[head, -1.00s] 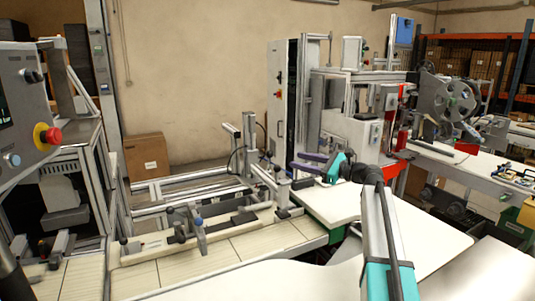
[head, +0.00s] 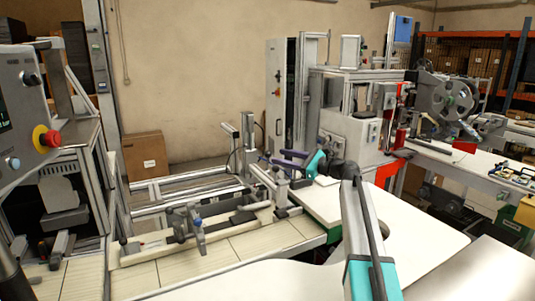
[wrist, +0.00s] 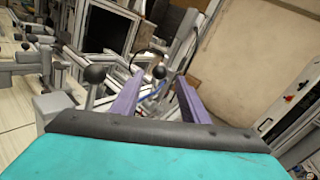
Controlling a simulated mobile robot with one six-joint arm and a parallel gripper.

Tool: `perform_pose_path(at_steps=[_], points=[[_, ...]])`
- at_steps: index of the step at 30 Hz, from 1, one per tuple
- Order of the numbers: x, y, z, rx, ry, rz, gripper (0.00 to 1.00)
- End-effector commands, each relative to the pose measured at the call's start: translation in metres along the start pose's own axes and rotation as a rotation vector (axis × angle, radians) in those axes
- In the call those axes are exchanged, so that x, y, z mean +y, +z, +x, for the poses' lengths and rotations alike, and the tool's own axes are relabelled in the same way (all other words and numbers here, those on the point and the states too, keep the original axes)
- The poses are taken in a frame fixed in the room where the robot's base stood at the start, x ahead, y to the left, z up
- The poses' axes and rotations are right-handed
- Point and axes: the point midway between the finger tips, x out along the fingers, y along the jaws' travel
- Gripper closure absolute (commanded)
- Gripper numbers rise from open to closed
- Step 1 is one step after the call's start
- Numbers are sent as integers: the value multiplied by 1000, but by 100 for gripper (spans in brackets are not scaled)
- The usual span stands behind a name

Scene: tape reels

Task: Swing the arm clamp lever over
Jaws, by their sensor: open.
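My gripper (head: 280,159) is open, its two purple fingers apart over the right end of the clamp fixture (head: 160,254). In the wrist view my gripper (wrist: 158,85) has nothing held between its fingers. A lever with a black ball knob (wrist: 158,72) appears in the gap between the fingertips; I cannot tell its distance. Another black ball knob (wrist: 95,73) on a metal stem stands left of the fingers, apart from them. I cannot tell which of these is the arm clamp lever. A grey clamp handle (head: 199,236) stands nearer the fixture's middle.
A control box with a red stop button (head: 53,138) stands at the far left. An aluminium frame (head: 180,187) lies behind the fixture. A white machine (head: 345,135) stands behind my gripper. The white table (head: 410,225) at right is mostly clear.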

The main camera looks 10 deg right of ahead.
Motion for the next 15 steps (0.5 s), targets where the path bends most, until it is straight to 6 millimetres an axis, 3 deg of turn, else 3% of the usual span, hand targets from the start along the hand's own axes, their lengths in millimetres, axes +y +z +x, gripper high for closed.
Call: perform_pose_path(at_steps=[9,15], points=[[0,1,47,0,2,1,59],[0,0,66,0,0,1,59]])
